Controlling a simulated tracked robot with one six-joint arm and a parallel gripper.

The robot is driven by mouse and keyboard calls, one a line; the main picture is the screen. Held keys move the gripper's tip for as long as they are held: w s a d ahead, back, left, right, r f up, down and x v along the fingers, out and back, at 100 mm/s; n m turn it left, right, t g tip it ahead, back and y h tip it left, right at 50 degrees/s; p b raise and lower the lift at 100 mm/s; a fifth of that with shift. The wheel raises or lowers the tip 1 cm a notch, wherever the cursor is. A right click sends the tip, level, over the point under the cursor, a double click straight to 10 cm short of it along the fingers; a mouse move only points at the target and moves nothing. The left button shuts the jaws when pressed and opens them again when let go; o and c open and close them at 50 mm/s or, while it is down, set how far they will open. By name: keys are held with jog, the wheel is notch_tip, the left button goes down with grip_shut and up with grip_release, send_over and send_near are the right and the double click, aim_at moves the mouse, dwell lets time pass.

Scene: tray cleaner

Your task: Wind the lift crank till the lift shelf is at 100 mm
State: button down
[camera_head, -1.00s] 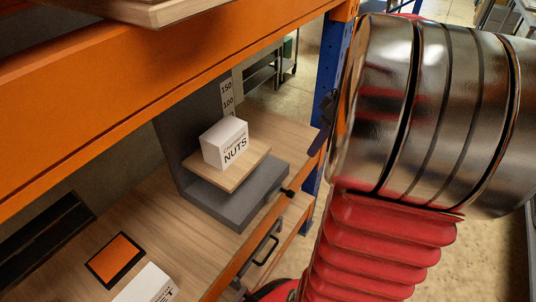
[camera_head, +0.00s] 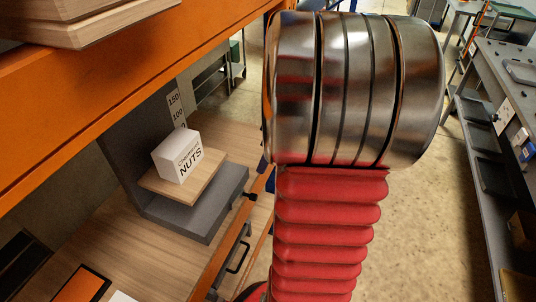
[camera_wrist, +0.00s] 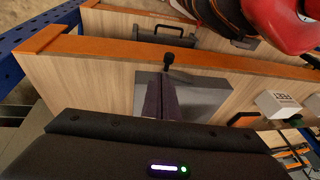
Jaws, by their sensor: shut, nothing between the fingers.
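The lift (camera_head: 205,222) is a grey base and upright standing on the wooden bench. Its wooden lift shelf (camera_head: 208,190) carries a white box marked NUTS (camera_head: 177,157). A height scale (camera_head: 175,106) on the upright shows 150 and 100; the box hides its lower part, so I cannot read the exact shelf height. The lift crank (camera_head: 250,196) shows as a small black knob at the base's front edge, also in the wrist view (camera_wrist: 169,59). My gripper (camera_wrist: 161,80) shows dark shut fingers just short of the knob in the picture; contact cannot be told. My arm hides it in the head view.
An orange rack beam (camera_head: 110,105) crosses above the bench, with wooden boards on top. A drawer with a black handle (camera_head: 240,250) is below the bench edge. An orange pad (camera_head: 80,285) lies at the front left. Open floor (camera_head: 420,230) is on the right.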

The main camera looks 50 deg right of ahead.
notch_tip(320, 180, down, 7)
jog(key=a, duration=0.2)
jog(key=shift+a, duration=0.35)
jog(key=shift+r, duration=0.1)
jog(key=shift+w+a, duration=0.1)
jog(key=shift+a, duration=0.15)
jog(key=shift+d, duration=0.25)
jog(key=shift+d, duration=0.1)
